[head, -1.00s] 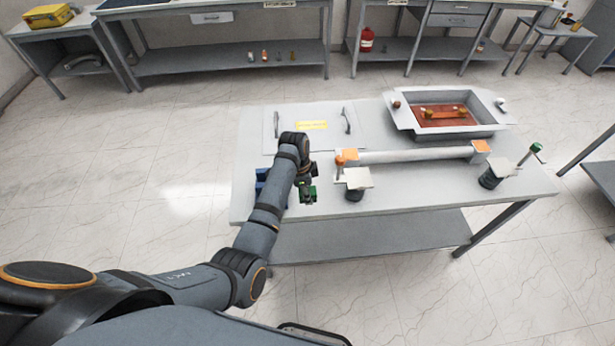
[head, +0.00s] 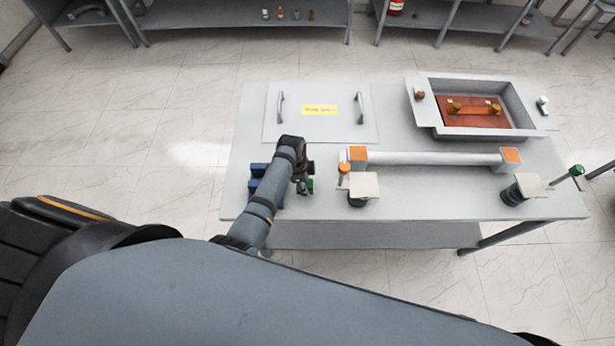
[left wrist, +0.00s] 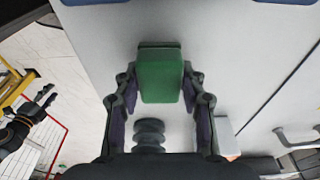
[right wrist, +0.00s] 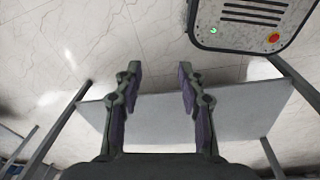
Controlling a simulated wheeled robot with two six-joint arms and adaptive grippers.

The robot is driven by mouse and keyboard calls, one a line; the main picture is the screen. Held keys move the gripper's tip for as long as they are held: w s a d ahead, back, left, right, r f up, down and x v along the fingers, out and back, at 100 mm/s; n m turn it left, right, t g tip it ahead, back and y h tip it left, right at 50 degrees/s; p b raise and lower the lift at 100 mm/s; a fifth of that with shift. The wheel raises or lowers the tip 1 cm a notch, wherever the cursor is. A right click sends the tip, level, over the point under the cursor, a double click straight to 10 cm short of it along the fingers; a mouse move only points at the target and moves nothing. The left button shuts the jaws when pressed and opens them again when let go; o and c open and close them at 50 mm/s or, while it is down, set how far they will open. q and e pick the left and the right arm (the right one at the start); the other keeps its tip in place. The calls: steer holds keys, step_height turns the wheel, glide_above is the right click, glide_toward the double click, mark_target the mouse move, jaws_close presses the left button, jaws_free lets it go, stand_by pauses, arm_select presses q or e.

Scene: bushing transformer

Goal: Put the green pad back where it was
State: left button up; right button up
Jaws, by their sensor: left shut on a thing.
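The green pad (left wrist: 160,78) is between the fingers of my left gripper (left wrist: 158,88) in the left wrist view, over the grey table top. In the head view, my left gripper (head: 303,186) is near the table's front left, just right of the blue blocks (head: 262,182), and only a small part of the pad (head: 310,185) shows. I cannot tell whether the pad touches the table. My right gripper (right wrist: 159,75) is open and empty in the right wrist view, with a grey shelf surface below it.
On the table (head: 420,205) are a lidded plate with two handles (head: 318,128), a grey tray (head: 470,130) with a red-brown inside, a white tube with orange ends (head: 430,158) and two dark round posts (head: 357,202) with pale square plates. The front strip between the posts is clear.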

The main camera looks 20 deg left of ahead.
arm_select(q)
steer(key=shift+w+d+f, duration=0.2)
steer(key=shift+w+f, duration=0.65)
steer(key=shift+w, duration=0.1)
steer(key=o, duration=0.7)
steer(key=shift+o, duration=1.1)
steer(key=shift+s+r, duration=0.1)
steer(key=shift+s, duration=0.1)
steer(key=shift+o, duration=0.9)
steer(key=shift+s+a+r, duration=0.15)
steer(key=shift+s+r, duration=0.05)
steer(key=shift+s, duration=0.2)
steer(key=shift+w, duration=0.15)
steer(key=shift+w+r, duration=0.1)
steer(key=shift+w, duration=0.05)
steer(key=r, duration=0.3)
steer(key=r+b, duration=0.1)
steer(key=r, duration=0.1)
steer(key=shift+a, duration=0.35)
steer(key=r, duration=0.5)
steer(key=shift+s+a+r+b, duration=0.1)
steer(key=shift+s+a+b, duration=0.2)
steer(key=shift+a+b, duration=0.05)
steer(key=shift+a+r, duration=0.1)
steer(key=shift+r, duration=0.6)
arm_select(e)
steer(key=shift+w+f, duration=0.45)
steer(key=shift+w, duration=0.35)
steer(key=shift+w+f, duration=0.45)
steer(key=shift+w, duration=0.3)
